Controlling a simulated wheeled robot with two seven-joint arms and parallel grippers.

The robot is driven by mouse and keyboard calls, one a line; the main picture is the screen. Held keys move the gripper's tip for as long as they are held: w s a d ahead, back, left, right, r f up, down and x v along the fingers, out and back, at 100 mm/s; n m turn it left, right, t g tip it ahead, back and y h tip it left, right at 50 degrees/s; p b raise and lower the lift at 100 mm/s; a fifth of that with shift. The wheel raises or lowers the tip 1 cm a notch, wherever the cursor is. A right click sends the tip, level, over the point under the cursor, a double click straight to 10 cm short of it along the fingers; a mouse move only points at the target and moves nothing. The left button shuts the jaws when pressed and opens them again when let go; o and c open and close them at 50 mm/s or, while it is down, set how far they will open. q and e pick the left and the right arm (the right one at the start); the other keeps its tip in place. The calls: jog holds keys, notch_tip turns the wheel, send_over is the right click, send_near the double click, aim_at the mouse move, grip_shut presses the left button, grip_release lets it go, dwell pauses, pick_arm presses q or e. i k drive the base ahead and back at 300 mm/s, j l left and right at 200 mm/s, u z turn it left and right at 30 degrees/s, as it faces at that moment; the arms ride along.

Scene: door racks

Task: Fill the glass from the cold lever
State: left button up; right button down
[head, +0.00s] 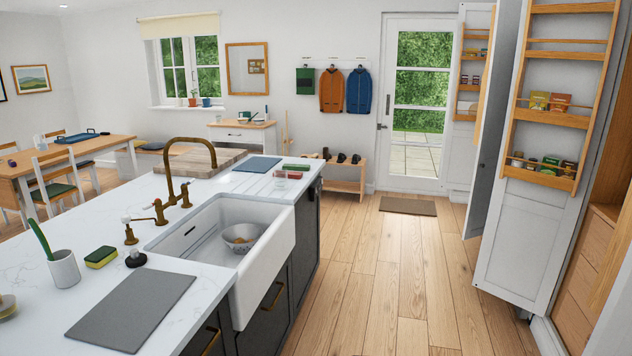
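A brass tap (172,170) with a tall curved spout stands behind the white sink (262,272) on the island. Two brass levers stand at its base, a nearer one (160,212) and a farther one (186,194); no hot or cold marks can be read at this size. Neither of my grippers is in view.
A grey colander (240,237) sits in the sink. A sponge (101,257), a black stopper-like item (135,258), a white pot (64,268) and a grey mat (132,308) lie on the near worktop. The wooden floor (385,270) right of the island is clear; an open rack door (540,200) stands beyond.

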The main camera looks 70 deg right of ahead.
aim_at(184, 186)
jog(key=z, duration=2.05)
